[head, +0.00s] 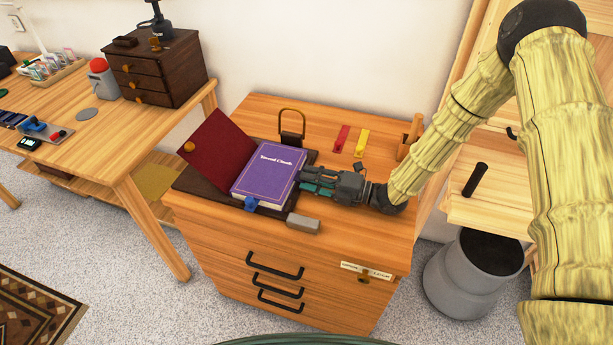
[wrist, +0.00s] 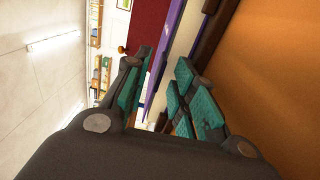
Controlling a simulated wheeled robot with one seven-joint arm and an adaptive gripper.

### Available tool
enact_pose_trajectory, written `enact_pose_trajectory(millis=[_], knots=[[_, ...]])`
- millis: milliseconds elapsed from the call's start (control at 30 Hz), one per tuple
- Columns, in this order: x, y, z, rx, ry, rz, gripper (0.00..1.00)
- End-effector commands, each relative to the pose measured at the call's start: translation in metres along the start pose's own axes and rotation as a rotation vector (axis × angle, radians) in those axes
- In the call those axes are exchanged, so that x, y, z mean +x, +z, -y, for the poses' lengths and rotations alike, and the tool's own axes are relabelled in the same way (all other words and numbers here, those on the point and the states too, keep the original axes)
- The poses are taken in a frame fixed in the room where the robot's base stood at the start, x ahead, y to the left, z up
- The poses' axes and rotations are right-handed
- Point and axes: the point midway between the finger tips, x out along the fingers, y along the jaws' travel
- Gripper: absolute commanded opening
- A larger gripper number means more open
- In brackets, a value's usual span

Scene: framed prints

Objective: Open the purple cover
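The purple cover (head: 267,174) belongs to a book with white lettering. It lies flat and shut on a dark brown base (head: 195,182) on the wooden cabinet top. My gripper (head: 305,179) is at the cover's right edge, reaching in from the right, low over the top. In the wrist view its teal-padded fingers (wrist: 160,100) are apart, and the purple cover's edge (wrist: 163,62) runs between them. I cannot tell whether either finger touches it. A blue tab (head: 251,204) sticks out at the book's front.
A dark red panel (head: 217,150) with an orange knob stands tilted up left of the book. A padlock-like object (head: 291,128) stands behind. A grey block (head: 303,224) lies in front. Red (head: 341,138) and yellow (head: 362,142) tags lie behind my gripper.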

Motion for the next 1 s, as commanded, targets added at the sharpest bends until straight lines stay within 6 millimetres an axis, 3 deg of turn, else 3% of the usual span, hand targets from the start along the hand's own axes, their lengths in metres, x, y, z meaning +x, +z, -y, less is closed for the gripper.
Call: enact_pose_trajectory(millis=[200, 467, 633, 1000], knots=[[0.0124, -0.0004, 0.0001, 0.001, -0.001, 0.0, 0.26], [0.0131, -0.0002, 0.0001, 0.0, 0.0, 0.0, 0.26], [0.0129, -0.0002, 0.0001, 0.0, 0.0, 0.0, 0.0], [0.0124, -0.0001, -0.0018, 0.0, -0.006, 0.001, 0.0]])
